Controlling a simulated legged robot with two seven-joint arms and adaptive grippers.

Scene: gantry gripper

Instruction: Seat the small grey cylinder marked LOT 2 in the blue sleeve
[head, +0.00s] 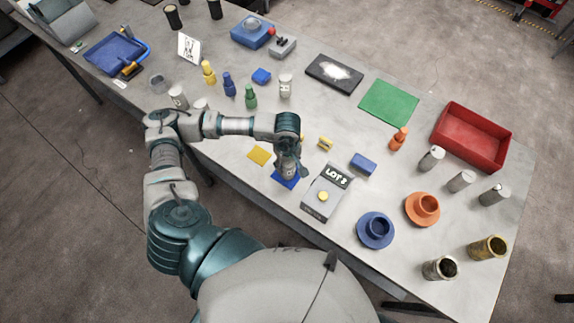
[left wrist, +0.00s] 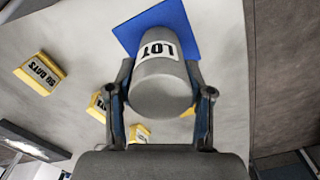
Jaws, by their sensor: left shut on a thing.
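My left gripper (head: 288,172) is shut on a grey cylinder (left wrist: 160,92), its fingers on either side. The label on it reads "LOT"; I cannot read a number. In the head view the cylinder is mostly hidden by the gripper, over a blue square (head: 283,183); whether it touches the square I cannot tell. The square also shows behind it in the left wrist view (left wrist: 166,22). The blue sleeve (head: 375,227), a round socket with a wide flange, stands apart to the right near the front edge. My right gripper is not in view.
A grey box (head: 316,208) with a yellow button and a "LOT 3" sign (head: 338,177) stands between gripper and blue sleeve. An orange sleeve (head: 422,207), several grey cylinders (head: 461,181) and a red tray (head: 446,133) lie to the right. A blue block (head: 363,163) is nearby.

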